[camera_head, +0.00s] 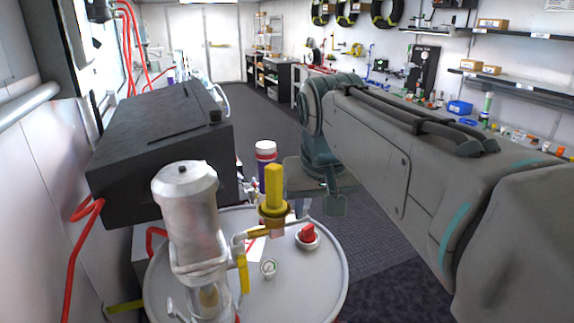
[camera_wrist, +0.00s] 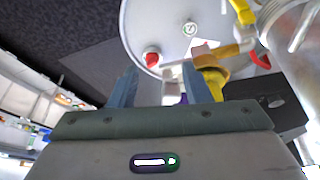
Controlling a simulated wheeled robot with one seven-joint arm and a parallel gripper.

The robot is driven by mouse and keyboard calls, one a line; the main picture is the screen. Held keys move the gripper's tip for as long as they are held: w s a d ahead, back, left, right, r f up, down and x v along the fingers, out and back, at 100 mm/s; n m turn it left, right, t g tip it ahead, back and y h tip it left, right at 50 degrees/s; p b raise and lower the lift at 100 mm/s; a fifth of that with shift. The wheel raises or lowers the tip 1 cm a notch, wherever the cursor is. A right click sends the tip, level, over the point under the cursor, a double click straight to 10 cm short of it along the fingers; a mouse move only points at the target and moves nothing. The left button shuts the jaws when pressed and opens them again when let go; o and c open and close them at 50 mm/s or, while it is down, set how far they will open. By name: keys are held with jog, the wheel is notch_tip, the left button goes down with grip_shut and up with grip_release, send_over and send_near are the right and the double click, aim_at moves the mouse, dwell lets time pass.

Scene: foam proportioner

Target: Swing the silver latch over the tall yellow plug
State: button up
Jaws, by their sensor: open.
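The tall yellow plug (camera_head: 274,184) stands upright in a brass-coloured fitting (camera_head: 273,216) above the round grey drum lid. In the wrist view the yellow plug (camera_wrist: 213,84) is partly hidden behind my right-hand finger. A pale silver piece, seemingly the latch (camera_wrist: 174,82), shows between my fingers beside the plug; whether the fingers touch it I cannot tell. In the head view the latch is not clearly made out. My gripper (camera_wrist: 157,68) is open, its two blue-grey fingers apart. In the head view my gripper (camera_head: 300,207) is just right of and behind the plug, partly hidden.
A silver cylinder (camera_head: 188,215) stands left of the plug on the drum lid (camera_head: 325,268). A red knob (camera_head: 307,234) and a gauge (camera_head: 268,268) sit nearby. A black box (camera_head: 160,150) and a white-and-purple bottle (camera_head: 265,155) stand behind.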

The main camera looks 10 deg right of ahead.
jog(key=w+r+m, duration=0.1)
jog(key=w+r, duration=0.7)
jog(key=r, duration=0.5)
jog(key=x, duration=1.3)
jog(key=shift+w+d+f, duration=0.1)
jog(key=shift+w+f, duration=0.1)
jog(key=shift+w, duration=0.05)
grip_shut()
